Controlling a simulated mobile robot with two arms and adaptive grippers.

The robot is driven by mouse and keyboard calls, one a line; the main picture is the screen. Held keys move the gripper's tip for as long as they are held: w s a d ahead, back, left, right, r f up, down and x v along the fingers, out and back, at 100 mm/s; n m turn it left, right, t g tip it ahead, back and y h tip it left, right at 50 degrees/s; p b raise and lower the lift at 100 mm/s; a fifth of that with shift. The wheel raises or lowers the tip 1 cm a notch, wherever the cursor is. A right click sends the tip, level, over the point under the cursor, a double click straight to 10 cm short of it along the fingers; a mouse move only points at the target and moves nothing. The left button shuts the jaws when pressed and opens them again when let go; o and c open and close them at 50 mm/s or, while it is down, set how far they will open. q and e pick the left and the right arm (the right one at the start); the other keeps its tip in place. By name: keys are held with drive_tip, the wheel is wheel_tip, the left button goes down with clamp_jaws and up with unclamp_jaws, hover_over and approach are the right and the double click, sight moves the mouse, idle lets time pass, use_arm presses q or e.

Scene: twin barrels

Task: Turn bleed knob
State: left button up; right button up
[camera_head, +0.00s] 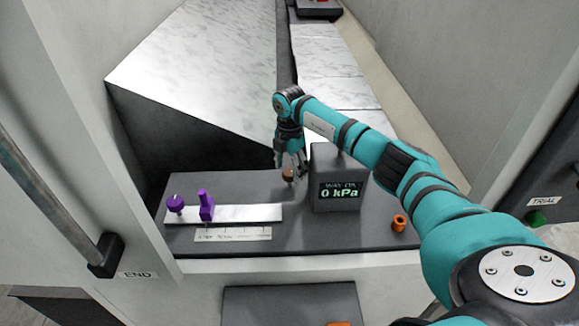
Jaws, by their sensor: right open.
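My right gripper (290,163) reaches in from the right on its teal arm and points down, open. Its fingers are at a small brown knob (288,175) on the dark panel (240,185); whether they touch it I cannot tell. An orange knob (398,223) sits at the panel's right. A purple round knob (175,204) and a purple upright lever (206,205) stand at the left. No label reading bleed is legible, so which knob it is I cannot tell. My left gripper is not in view.
A dark gauge box (338,178) reading 0 kPa stands just right of the gripper. A white strip (245,213) and a marked scale (232,235) lie in front. A green button (536,218) under a TRIAL label is at far right. A handle bar (55,175) is at left.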

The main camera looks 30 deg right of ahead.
drive_tip(key=shift+f, duration=0.5)
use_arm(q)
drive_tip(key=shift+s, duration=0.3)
use_arm(e)
drive_tip(key=c, duration=1.2)
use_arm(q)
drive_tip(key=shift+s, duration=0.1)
